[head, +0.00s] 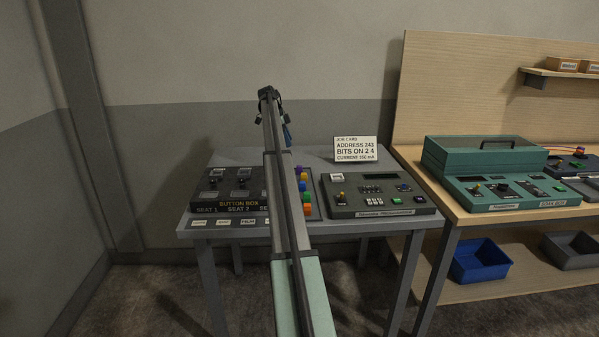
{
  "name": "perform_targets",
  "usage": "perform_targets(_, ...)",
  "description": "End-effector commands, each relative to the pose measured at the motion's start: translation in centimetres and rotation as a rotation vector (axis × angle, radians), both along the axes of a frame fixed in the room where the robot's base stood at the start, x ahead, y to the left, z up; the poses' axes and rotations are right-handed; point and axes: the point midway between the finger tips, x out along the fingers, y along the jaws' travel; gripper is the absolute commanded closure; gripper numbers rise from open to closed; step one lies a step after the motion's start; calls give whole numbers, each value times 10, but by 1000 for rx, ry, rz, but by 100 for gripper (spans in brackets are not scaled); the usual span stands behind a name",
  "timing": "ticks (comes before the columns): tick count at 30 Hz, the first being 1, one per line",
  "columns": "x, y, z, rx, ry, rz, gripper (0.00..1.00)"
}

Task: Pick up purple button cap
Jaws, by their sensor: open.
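A purple button cap (302,186) is in a group of small coloured caps on the grey table, just right of my arm. Orange and green caps are close beside it. My arm hides part of this group, so some caps may be out of sight. My gripper (287,136) is open, at the far end of my arm, high and beyond the caps. It is small and dark in the picture, and nothing shows between its fingers. It is well apart from the purple cap.
A black button box (237,206) with labelled seats is left of my arm, partly hidden. A grey-green programmer (378,210) stands close right of the caps. A job card (355,149) stands at the back. A wooden bench (437,199) with a teal console (490,155) is at right.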

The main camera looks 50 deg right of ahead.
Motion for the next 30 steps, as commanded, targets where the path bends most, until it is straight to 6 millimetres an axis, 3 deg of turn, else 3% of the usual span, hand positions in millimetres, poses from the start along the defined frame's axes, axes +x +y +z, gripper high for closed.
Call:
perform_targets(15, -21, -18, -69, -1, 0, 4, 38)
perform_targets(23, -24, -21, -81, -1, -1, 4, 38)
perform_targets(30, -32, -27, -110, 0, 0, 4, 38)
